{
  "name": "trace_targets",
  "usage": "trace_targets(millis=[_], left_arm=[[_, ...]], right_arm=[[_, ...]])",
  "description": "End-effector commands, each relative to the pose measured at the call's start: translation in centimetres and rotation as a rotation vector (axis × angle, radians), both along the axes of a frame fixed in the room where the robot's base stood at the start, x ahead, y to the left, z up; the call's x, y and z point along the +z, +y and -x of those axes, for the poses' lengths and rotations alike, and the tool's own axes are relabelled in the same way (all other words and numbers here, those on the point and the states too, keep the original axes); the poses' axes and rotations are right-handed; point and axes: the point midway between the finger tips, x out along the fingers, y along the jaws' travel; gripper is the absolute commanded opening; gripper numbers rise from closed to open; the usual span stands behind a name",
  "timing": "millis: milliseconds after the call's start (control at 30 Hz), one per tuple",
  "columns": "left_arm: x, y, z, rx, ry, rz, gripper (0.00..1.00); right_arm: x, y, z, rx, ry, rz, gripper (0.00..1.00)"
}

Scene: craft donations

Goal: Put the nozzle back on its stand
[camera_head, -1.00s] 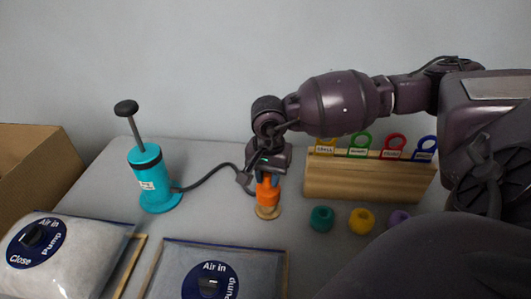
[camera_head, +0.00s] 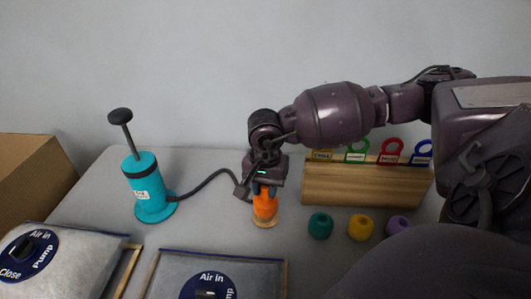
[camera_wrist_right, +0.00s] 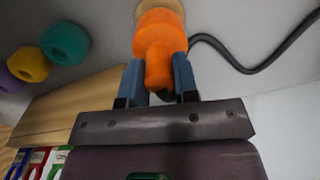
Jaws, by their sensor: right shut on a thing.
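The orange nozzle (camera_head: 265,204) is upright on its round tan wooden stand (camera_head: 264,221), as far as the head view shows. My right gripper (camera_head: 265,187) comes down from above and is shut on the nozzle's upper part. In the right wrist view the nozzle (camera_wrist_right: 160,40) is between the two blue-grey fingers of the gripper (camera_wrist_right: 160,77), and the stand (camera_wrist_right: 168,5) shows at its far end. A black hose (camera_head: 205,182) runs from the nozzle area to the teal pump (camera_head: 148,188). My left gripper is not in view.
A wooden rack (camera_head: 365,187) with several coloured ring tags stands right of the nozzle. Teal (camera_head: 320,226), yellow (camera_head: 361,227) and purple (camera_head: 398,225) caps lie before it. Two clear bags (camera_head: 60,265) (camera_head: 170,272) lie in front, and a cardboard box (camera_head: 30,180) stands left.

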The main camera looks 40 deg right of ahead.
Motion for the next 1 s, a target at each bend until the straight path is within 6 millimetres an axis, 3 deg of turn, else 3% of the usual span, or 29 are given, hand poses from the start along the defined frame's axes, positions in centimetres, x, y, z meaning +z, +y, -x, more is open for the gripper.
trace_targets(millis=[1000], left_arm=[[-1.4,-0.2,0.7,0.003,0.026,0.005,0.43]], right_arm=[[-2.1,0.0,0.0,0.000,0.001,0.000,0.04]])
